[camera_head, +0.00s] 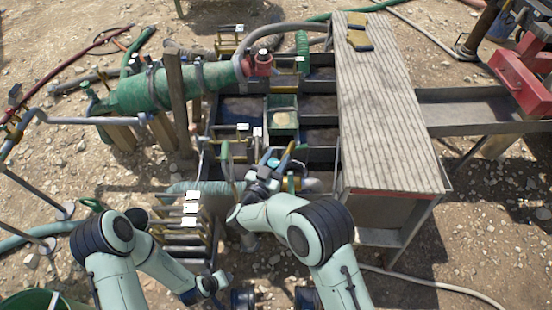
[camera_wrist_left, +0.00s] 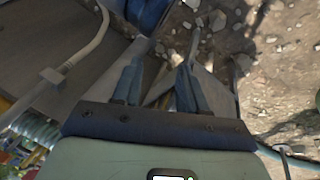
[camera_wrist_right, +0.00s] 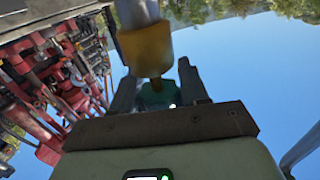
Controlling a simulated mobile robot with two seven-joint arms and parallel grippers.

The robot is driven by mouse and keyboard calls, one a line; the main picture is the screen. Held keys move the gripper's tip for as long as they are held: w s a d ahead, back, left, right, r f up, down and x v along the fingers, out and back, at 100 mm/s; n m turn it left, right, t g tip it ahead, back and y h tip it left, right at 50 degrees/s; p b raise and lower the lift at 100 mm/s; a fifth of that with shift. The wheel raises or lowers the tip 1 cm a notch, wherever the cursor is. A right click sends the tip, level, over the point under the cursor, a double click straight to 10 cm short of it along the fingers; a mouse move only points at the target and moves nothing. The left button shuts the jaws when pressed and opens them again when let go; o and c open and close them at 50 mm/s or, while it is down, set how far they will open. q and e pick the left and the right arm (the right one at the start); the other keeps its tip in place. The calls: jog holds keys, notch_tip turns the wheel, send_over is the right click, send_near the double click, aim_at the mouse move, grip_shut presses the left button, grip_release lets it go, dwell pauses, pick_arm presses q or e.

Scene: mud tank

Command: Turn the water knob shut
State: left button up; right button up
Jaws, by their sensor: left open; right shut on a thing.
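My right gripper (camera_head: 268,168) is at the near side of the mud tank (camera_head: 318,135), left of the plank deck. In the right wrist view my right gripper (camera_wrist_right: 157,88) has its fingers on either side of a small teal piece (camera_wrist_right: 157,96), which looks like the water knob. A yellow collar on a pale pipe (camera_wrist_right: 147,48) stands in front and hides part of it. The knob's turn angle cannot be made out. My left gripper (camera_head: 216,286) is low at the front, away from the tank. In the left wrist view my left gripper (camera_wrist_left: 168,50) is open and empty.
A wooden plank deck (camera_head: 385,110) lies right of my right gripper. A large green cylinder (camera_head: 160,88) and hoses lie at the back left. A pale hose (camera_head: 440,285) crosses the stony ground at right.

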jog(key=shift+f, duration=0.1)
jog(key=o, duration=1)
jog(key=shift+c, duration=0.2)
pick_arm(q)
jog(key=shift+g+h, duration=0.3)
jog(key=shift+g, duration=0.3)
jog(key=s, duration=0.1)
jog(key=s+d+r+p, duration=0.2)
jog(key=shift+s+r, duration=0.2)
jog(key=shift+s, duration=0.1)
pick_arm(e)
jog(key=v, duration=1.3)
jog(key=shift+s, duration=0.2)
